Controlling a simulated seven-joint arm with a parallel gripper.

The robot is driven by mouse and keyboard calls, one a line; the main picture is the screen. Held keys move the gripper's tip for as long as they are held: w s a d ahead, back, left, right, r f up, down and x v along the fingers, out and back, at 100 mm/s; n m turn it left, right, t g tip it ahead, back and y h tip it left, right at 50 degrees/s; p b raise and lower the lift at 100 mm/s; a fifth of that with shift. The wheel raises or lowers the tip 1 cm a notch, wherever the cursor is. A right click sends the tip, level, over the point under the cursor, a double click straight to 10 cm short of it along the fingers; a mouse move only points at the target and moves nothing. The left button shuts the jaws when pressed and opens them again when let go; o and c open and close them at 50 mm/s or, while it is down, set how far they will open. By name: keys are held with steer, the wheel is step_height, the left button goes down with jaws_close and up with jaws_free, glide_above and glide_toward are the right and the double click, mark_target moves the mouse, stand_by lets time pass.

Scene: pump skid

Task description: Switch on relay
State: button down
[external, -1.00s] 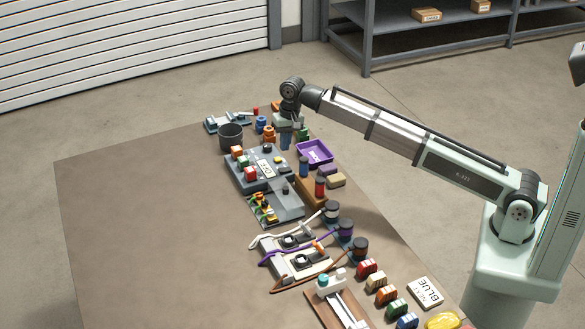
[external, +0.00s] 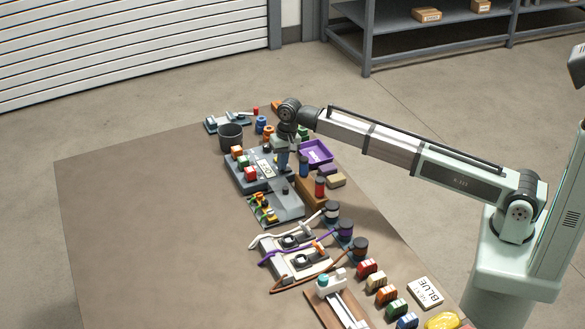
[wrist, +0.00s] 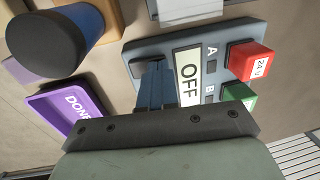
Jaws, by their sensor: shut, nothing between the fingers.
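The relay panel (wrist: 210,38) is a grey box with an "OFF" display (wrist: 189,70), marks A and B, a red "24 V" block (wrist: 248,62) and a green block (wrist: 238,92). In the external view the panel (external: 243,184) lies at the middle of the bench. A dark part (wrist: 150,50) on the panel shows just beyond my fingertips. My gripper (wrist: 154,72) is shut and empty, its blue fingers over the panel's edge beside the display. It also shows in the external view (external: 283,166). I cannot tell whether the fingertips touch the dark part, which they partly hide.
A purple "DONE" tray (wrist: 50,97) lies beside the panel, with a dark-capped blue cylinder (wrist: 65,30) close by. A dark cup (external: 230,137) stands behind the panel. Wired modules and coloured blocks fill the bench's near right side. The bench's left side is clear.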

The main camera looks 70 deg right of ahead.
steer(key=shift+f, duration=0.1)
steer(key=shift+a+f, duration=0.1)
steer(key=shift+s, duration=0.1)
steer(key=shift+s+d, duration=0.45)
steer(key=shift+d, duration=0.1)
steer(key=shift+r, duration=0.2)
step_height(320, 180, up, 14)
steer(key=s+d, duration=0.1)
steer(key=shift+s+d, duration=0.15)
steer(key=shift+d, duration=0.05)
stand_by(0.5)
steer(key=shift+f, duration=0.15)
